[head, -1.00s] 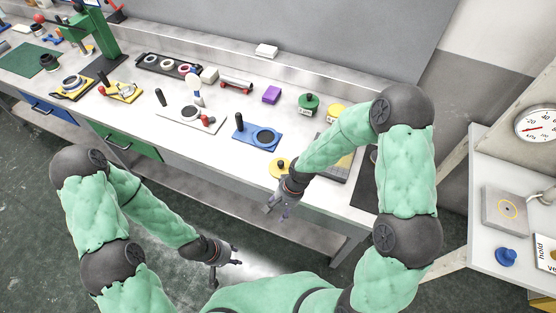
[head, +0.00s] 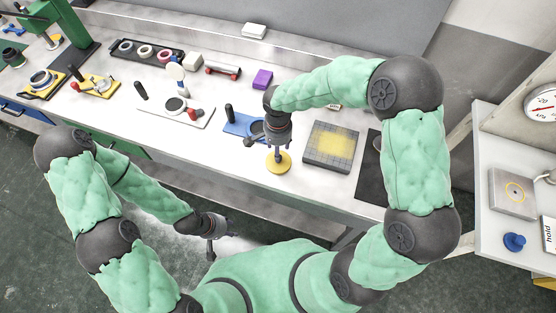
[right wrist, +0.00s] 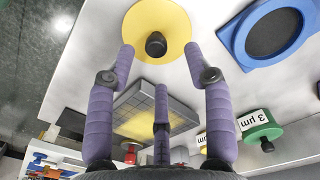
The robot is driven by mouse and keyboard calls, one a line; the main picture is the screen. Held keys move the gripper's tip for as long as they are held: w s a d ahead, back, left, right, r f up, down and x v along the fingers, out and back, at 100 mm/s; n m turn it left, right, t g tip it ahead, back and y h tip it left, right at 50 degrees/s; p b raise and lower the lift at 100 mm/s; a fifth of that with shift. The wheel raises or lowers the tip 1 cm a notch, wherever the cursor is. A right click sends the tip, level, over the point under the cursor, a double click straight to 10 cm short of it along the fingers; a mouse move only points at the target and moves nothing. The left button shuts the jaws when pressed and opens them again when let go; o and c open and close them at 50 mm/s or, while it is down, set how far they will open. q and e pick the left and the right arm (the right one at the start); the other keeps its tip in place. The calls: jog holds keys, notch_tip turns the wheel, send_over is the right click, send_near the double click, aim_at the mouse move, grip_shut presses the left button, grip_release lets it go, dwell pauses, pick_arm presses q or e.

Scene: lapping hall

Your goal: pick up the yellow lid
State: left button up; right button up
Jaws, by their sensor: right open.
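The yellow lid (head: 285,167), a round disc with a black knob, lies flat on the bench near its front edge. In the right wrist view the lid (right wrist: 155,20) is at the top, its knob beyond and between the fingertips. My right gripper (head: 268,149) is just above the lid in the head view, partly covering it. In the right wrist view the right gripper (right wrist: 160,58) has its purple fingers spread, with nothing between them. My left gripper (head: 217,245) hangs low in front of the bench, empty, its fingers apart.
A blue plate with a dark disc (head: 236,123) is left of the lid. A grey gridded block with a yellow patch (head: 333,147) is to its right. A green lid (right wrist: 262,128) with a "3 µm" label shows in the right wrist view. A purple block (head: 262,79) stands behind.

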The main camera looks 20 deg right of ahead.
jog(key=shift+s+f, duration=0.1)
jog(key=shift+f, duration=0.35)
notch_tip(320, 180, down, 5)
jog(key=shift+s+r+b, duration=0.15)
jog(key=shift+r+b, duration=0.05)
jog(key=shift+b, duration=0.55)
grip_shut()
